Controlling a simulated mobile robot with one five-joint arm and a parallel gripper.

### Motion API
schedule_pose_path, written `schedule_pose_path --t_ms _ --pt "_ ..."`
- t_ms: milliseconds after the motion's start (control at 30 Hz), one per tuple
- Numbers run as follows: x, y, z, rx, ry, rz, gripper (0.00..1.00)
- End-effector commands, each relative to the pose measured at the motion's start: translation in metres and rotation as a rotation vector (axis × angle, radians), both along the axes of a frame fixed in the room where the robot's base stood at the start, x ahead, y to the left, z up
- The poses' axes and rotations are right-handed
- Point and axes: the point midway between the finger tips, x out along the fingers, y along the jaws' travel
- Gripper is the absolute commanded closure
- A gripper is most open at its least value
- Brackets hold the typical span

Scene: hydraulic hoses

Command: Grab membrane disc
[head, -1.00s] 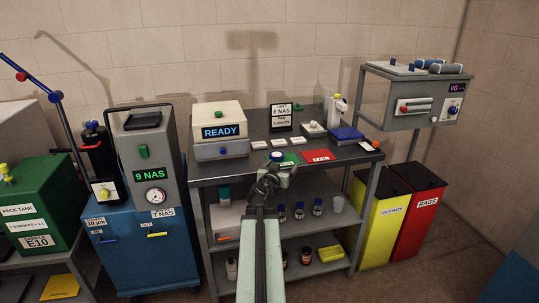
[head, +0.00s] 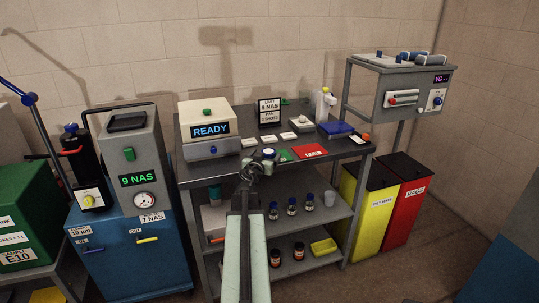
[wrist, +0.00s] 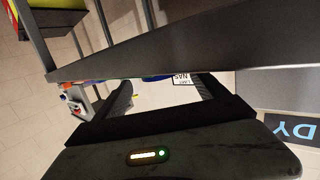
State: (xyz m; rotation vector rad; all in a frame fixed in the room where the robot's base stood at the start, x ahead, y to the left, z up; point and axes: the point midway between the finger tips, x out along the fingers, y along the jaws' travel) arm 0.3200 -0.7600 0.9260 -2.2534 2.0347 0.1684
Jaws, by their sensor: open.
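I cannot clearly pick out a membrane disc in either view. Several small white flat pieces (head: 267,139) lie on the grey bench top (head: 232,171), and any disc is too small to tell. My gripper (head: 256,168) is at the front edge of the bench in the head view, with part of its jaws hard to make out. In the wrist view my gripper (wrist: 166,88) has its two dark fingers apart with nothing held between them. The bench's front edge (wrist: 200,45) crosses close beyond the fingers.
A READY unit (head: 210,131), a limit sign (head: 269,112), a red mat (head: 311,151) and a blue box (head: 336,129) stand on the bench. Bottles (head: 292,206) stand on the shelf below. Yellow (head: 367,215) and red (head: 408,205) bins stand at right.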

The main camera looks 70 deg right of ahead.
Motion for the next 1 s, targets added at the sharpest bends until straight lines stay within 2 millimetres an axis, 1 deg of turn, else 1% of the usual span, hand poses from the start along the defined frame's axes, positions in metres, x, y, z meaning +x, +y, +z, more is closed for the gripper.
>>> schedule_pose_path --t_ms 33,133,200,367,400,467,500,600,867,1000 --pt "0.003 -0.014 -0.003 0.0 0.0 -0.001 0.18" --pt "0.004 -0.028 -0.005 0.0 0.001 -0.001 0.18" --pt "0.004 -0.031 -0.005 0.0 0.001 -0.001 0.18" --pt "0.003 -0.029 -0.004 0.0 0.001 -0.001 0.18" --pt "0.003 -0.029 -0.004 0.0 0.001 -0.001 0.29" --pt "0.003 -0.029 -0.004 0.0 0.001 -0.001 0.45" --pt "0.003 -0.029 -0.004 0.0 0.001 -0.002 0.56" --pt "0.002 -0.029 -0.004 0.0 0.0 -0.002 0.82" --pt "0.002 -0.029 -0.003 0.0 0.0 -0.002 0.82" --pt "0.003 -0.029 0.005 0.0 0.001 -0.001 0.82"
